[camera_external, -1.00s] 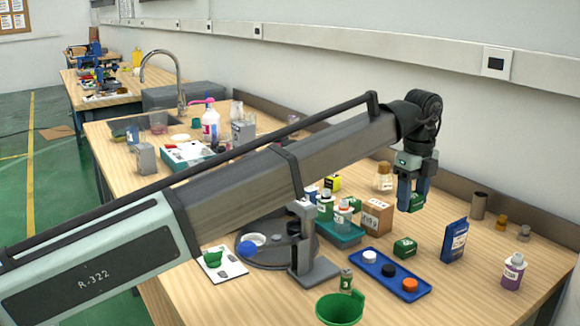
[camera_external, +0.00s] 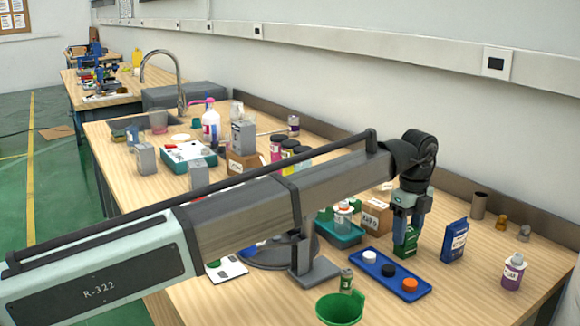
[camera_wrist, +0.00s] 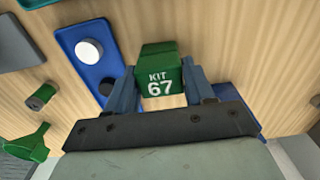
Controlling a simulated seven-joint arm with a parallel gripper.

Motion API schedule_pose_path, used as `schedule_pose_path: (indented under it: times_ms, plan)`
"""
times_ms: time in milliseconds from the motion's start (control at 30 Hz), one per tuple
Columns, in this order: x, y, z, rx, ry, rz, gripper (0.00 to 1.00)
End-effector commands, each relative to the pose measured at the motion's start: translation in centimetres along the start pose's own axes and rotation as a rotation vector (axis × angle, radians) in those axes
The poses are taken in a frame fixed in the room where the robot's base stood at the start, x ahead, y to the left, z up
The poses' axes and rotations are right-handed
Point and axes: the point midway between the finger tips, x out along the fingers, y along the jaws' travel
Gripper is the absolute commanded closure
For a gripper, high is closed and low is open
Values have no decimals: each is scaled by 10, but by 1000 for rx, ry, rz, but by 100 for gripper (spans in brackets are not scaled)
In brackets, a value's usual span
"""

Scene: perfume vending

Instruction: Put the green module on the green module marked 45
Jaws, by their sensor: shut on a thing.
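My gripper (camera_wrist: 160,85) is shut on a green module marked KIT 67 (camera_wrist: 159,74). The module sits between the two blue-grey fingers, with its white lettering towards the wrist camera. In the external view my gripper (camera_external: 406,228) points down behind the blue tray. A green module (camera_external: 402,251) shows at table level right under the fingers, with green also between the fingers above it. I cannot tell whether the two touch. No 45 marking is readable; the lower module is hidden in the wrist view.
The blue tray (camera_external: 364,273) with white, black and orange caps lies just in front. A dark blue box (camera_external: 453,241) stands close on the right, and a cardboard box (camera_external: 376,217) on the left.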

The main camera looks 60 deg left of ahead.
Motion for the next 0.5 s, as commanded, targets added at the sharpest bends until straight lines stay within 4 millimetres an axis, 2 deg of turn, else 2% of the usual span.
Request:
schedule_pose_path:
  times_ms: [133, 167, 400, 500]
  plan:
    - [3, 0, 0, 0, 0, 0, 77]
    - [3, 0, 0, 0, 0, 0, 45]
    - [3, 0, 0, 0, 0, 0, 22]
    - [3, 0, 0, 0, 0, 0, 22]
